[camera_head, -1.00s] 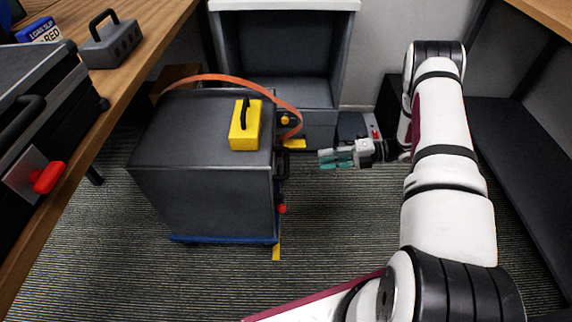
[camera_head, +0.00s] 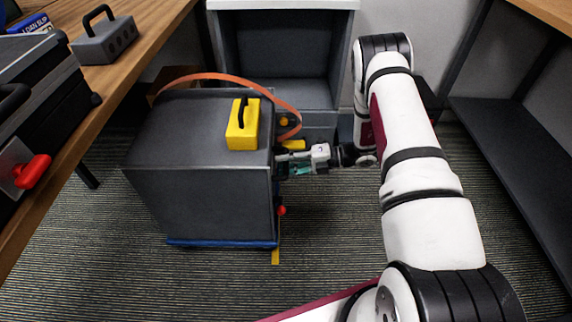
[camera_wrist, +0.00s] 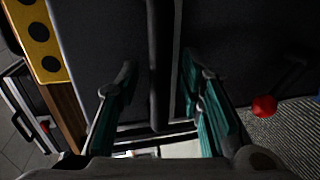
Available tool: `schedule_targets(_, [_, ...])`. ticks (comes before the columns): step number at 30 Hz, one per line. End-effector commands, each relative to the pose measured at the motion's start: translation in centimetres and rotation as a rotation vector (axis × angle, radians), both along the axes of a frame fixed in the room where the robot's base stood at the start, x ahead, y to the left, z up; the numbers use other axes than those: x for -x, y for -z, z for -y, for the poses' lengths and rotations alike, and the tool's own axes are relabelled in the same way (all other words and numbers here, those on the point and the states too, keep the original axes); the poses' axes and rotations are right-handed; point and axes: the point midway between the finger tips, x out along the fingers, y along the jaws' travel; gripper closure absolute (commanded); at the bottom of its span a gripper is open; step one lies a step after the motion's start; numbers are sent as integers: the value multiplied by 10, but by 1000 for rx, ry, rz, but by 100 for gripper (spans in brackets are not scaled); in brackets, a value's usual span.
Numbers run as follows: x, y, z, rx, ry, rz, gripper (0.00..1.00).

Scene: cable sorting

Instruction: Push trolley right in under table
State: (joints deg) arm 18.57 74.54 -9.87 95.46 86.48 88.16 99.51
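The trolley (camera_head: 200,200) is a dark grey box on a blue base (camera_head: 215,243), standing on the carpet right of the wooden table (camera_head: 110,95). A gap of floor shows between it and the table's edge. My gripper (camera_head: 284,166) is at the trolley's right side, fingertips close to that face. In the wrist view my gripper (camera_wrist: 158,75) is open, its teal-padded fingers on either side of a black upright bar (camera_wrist: 160,45) on the trolley. Both fingers look apart from the bar. A red knob (camera_head: 282,210) sits lower on this side.
A grey open cabinet (camera_head: 278,90) stands behind. A dark shelf (camera_head: 520,170) is at right. Carpet (camera_head: 325,240) is clear in front.

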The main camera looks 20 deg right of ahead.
Motion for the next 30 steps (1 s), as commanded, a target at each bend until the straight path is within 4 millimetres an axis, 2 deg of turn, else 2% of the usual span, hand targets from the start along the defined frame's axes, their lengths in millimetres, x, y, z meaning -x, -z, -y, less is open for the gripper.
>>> schedule_targets(4, [0, 0, 0, 0, 0, 0, 65])
schedule_targets(5, [0, 0, 0, 0, 0, 0, 70])
schedule_targets(9, [0, 0, 0, 0, 0, 0, 100])
schedule_targets(20, [-1, -1, -5, -2, -1, 0, 100])
schedule_targets(26, [-9, -1, -29, -5, -1, 1, 100])
schedule_targets(30, [-18, -2, -59, -6, -3, 1, 100])
